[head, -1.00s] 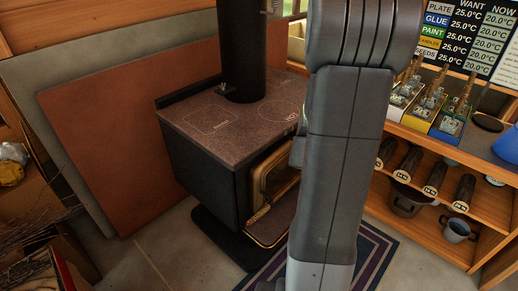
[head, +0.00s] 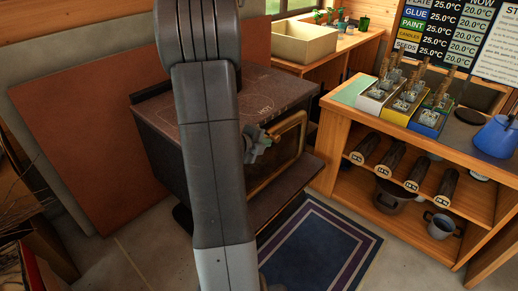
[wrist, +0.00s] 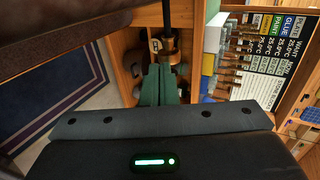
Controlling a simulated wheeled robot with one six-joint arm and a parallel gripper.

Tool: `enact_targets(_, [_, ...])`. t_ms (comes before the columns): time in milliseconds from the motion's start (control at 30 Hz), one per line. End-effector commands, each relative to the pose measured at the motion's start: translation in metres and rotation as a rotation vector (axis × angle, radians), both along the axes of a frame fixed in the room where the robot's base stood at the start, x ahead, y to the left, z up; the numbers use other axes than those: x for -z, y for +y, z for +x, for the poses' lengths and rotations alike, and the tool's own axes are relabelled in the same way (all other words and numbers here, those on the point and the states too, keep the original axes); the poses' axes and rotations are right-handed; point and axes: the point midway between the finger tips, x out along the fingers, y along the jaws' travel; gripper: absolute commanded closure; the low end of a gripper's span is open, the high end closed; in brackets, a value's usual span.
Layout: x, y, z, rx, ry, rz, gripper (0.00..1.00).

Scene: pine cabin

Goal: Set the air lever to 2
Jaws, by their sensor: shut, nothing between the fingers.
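The black stove (head: 165,125) stands left of centre in the head view, with a stone-like top and a brass-edged front door (head: 290,145). My arm crosses in front of it and hides part of its front. I cannot make out the air lever or its number marks. My gripper (head: 262,142) appears just right of my arm, in front of the upper door area; whether it touches the stove is unclear. In the wrist view the greenish fingers of my gripper (wrist: 160,72) are together and empty. A dark rod-like shape shows beyond their tips, too unclear to name.
A blue kettle (head: 495,137) sits on top. A blue rug (head: 325,250) lies on the open floor in front.

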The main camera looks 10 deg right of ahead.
Motion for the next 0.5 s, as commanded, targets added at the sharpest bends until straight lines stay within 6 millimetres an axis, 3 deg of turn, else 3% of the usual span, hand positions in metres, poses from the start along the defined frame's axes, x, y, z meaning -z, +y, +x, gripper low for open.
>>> enact_targets(200, [0.0031,-0.0116,0.0089,0.000,0.001,-0.001,1.00])
enact_targets(500, [0.0028,-0.0120,0.0096,0.000,0.001,-0.001,1.00])
